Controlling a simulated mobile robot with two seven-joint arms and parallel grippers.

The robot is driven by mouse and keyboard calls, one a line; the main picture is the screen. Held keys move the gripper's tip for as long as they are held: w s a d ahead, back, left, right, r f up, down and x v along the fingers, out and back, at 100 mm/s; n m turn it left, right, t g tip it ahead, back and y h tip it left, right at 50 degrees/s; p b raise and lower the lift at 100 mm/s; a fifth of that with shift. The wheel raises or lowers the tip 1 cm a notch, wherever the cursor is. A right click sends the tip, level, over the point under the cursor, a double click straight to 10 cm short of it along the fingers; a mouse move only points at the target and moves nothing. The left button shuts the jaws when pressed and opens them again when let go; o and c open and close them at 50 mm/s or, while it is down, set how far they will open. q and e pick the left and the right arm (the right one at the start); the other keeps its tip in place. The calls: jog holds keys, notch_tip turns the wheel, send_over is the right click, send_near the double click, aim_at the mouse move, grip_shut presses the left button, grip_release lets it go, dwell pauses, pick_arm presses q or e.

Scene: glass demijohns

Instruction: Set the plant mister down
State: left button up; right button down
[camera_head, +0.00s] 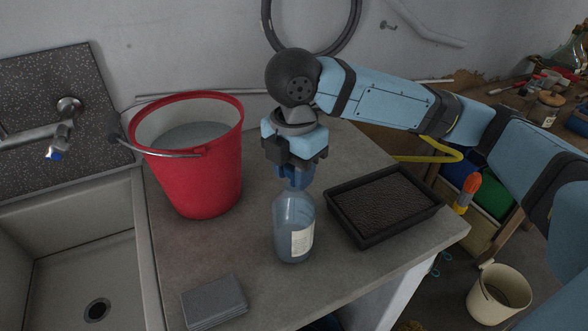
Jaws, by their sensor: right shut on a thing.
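The plant mister (293,226) is a translucent grey-blue bottle with a pale label and a blue top. It is upright at the middle of the grey counter (230,248), between the red bucket and the black tray. My right gripper (293,168) comes down from above and is shut on the mister's blue top. The fingers hide part of that top. I cannot tell whether the bottle's base touches the counter or hangs just above it. My left gripper is not in view.
A red bucket (201,178) of water stands left of the mister, and a black tray (385,205) of soil lies to its right. Grey flat tiles (214,302) lie at the front. A sink (80,250) is at left. Bare counter lies in front of the mister.

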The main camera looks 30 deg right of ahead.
jog(key=c, duration=0.8)
grip_release()
jog(key=shift+o, duration=0.2)
notch_tip(320, 180, up, 11)
jog(key=shift+r+p, duration=0.15)
jog(key=shift+p, duration=0.5)
jog(key=shift+r, duration=0.4)
